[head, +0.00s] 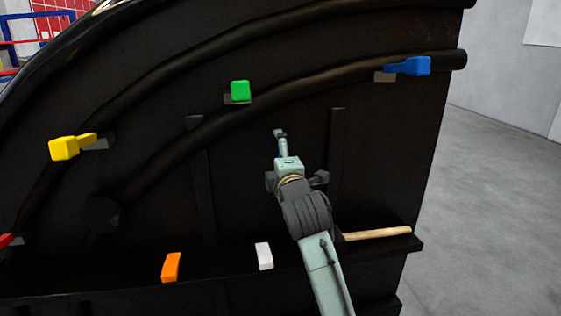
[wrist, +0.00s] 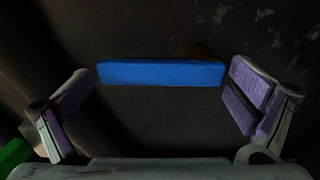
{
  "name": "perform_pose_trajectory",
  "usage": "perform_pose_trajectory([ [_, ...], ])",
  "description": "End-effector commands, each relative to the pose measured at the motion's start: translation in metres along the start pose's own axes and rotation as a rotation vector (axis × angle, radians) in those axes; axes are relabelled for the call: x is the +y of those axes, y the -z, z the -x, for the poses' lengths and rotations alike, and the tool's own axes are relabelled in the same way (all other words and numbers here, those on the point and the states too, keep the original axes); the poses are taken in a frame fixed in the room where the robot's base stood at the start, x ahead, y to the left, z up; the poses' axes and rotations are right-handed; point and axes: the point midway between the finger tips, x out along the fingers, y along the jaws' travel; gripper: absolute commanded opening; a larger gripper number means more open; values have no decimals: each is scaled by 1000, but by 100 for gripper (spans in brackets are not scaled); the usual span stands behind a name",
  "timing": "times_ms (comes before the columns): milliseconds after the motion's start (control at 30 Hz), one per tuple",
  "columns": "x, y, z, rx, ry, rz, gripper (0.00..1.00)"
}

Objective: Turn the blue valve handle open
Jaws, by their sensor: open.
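The blue valve handle (head: 410,66) sits at the upper right of the black panel in the head view, at the right part of a curved black pipe. In the wrist view the blue handle (wrist: 160,73) is a level bar across the gap between my fingers, with dark space at each end. My gripper (wrist: 162,92) is open and holds nothing. In the head view my arm's end (head: 281,136) appears below and left of the blue handle, apart from it in the picture. I cannot tell how far the handle is from the fingertips.
A green handle (head: 240,91) and a yellow handle (head: 72,147) are further left; green (wrist: 12,155) also shows at the wrist view's lower left. An orange block (head: 172,267), a white block (head: 264,256) and a wooden stick (head: 377,234) are on the lower ledge. Open floor lies right.

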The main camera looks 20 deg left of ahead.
Motion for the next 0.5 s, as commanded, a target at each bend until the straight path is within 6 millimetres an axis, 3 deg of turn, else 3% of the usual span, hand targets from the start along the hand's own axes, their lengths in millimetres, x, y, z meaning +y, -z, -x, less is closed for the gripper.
perform_pose_trajectory([
  [167, 0, 0, 19, 0, -2, 0, 100],
  [500, 0, -1, 90, -1, -3, 0, 100],
])
